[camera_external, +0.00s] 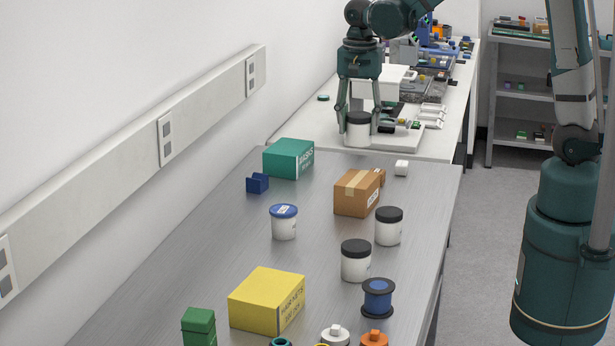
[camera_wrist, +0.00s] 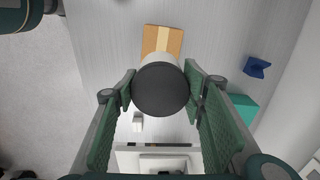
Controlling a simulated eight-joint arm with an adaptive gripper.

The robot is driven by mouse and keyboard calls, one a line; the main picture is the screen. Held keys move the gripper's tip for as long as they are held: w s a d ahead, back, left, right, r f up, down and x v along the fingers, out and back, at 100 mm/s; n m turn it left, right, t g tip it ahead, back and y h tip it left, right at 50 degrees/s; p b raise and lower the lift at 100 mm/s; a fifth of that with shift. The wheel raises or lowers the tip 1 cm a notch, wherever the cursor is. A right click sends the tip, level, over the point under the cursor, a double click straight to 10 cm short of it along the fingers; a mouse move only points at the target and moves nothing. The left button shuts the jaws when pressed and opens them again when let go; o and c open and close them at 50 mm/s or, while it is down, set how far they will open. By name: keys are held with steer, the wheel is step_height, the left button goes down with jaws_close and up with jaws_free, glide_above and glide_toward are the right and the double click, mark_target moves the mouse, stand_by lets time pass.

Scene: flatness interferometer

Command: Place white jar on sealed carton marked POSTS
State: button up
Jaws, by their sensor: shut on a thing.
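My gripper (camera_external: 358,122) is shut on a white jar (camera_external: 357,136) with a black lid, held upright at the far end of the grey table. In the wrist view my gripper (camera_wrist: 160,88) has a finger on each side of the jar's dark lid (camera_wrist: 161,90). A brown taped carton (camera_external: 352,195) stands on the grey table, nearer the external camera than the jar; its label is too small to read surely. The carton also shows in the wrist view (camera_wrist: 161,40), partly behind the jar. Its top looks closed and bare.
A teal box (camera_external: 288,158), blue holder (camera_external: 257,183) and white cube (camera_external: 401,168) stand around the carton. Jars with blue (camera_external: 284,224) and black lids (camera_external: 388,228) (camera_external: 356,262), a yellow box (camera_external: 266,302) and a blue spool (camera_external: 378,298) stand nearer the camera.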

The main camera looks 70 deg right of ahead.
mark_target(358, 143)
steer(key=shift+f, duration=2.75)
steer(key=shift+f, duration=0.15)
steer(key=shift+f, duration=1.95)
steer(key=shift+f, duration=0.2)
steer(key=o, duration=1.1)
steer(key=shift+c, duration=0.2)
steer(key=shift+r, duration=0.3)
steer(key=shift+r, duration=5.95)
